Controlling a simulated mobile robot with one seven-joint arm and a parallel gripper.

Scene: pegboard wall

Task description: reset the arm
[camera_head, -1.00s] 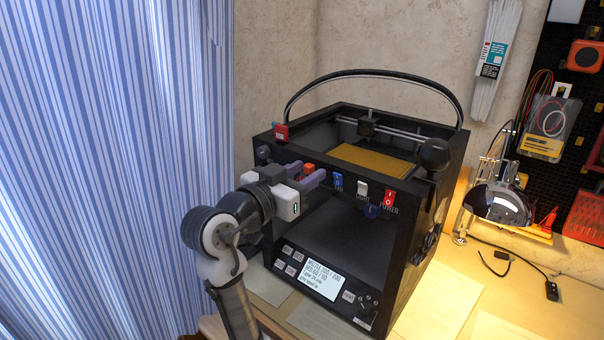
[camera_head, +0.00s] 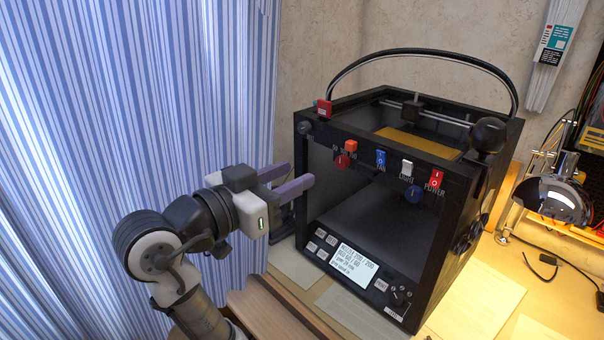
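My gripper (camera_head: 300,178) is in the left middle of the head view, with its two purple-grey fingers spread apart and nothing between them. It points right, toward the left front side of a black 3D printer (camera_head: 452,180), and appears apart from it. My arm comes up from the lower left and bends at a dark joint. The printer front carries an orange switch (camera_head: 351,146), a blue switch (camera_head: 381,158), a white switch (camera_head: 406,167) and a red switch (camera_head: 436,179).
A lit display panel (camera_head: 350,264) sits low on the printer. A chrome lamp (camera_head: 552,197) stands to the right. A striped blue curtain (camera_head: 130,90) hangs behind my arm at left. Papers (camera_head: 470,300) lie on the wooden table. A wooden edge (camera_head: 270,312) lies below my gripper.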

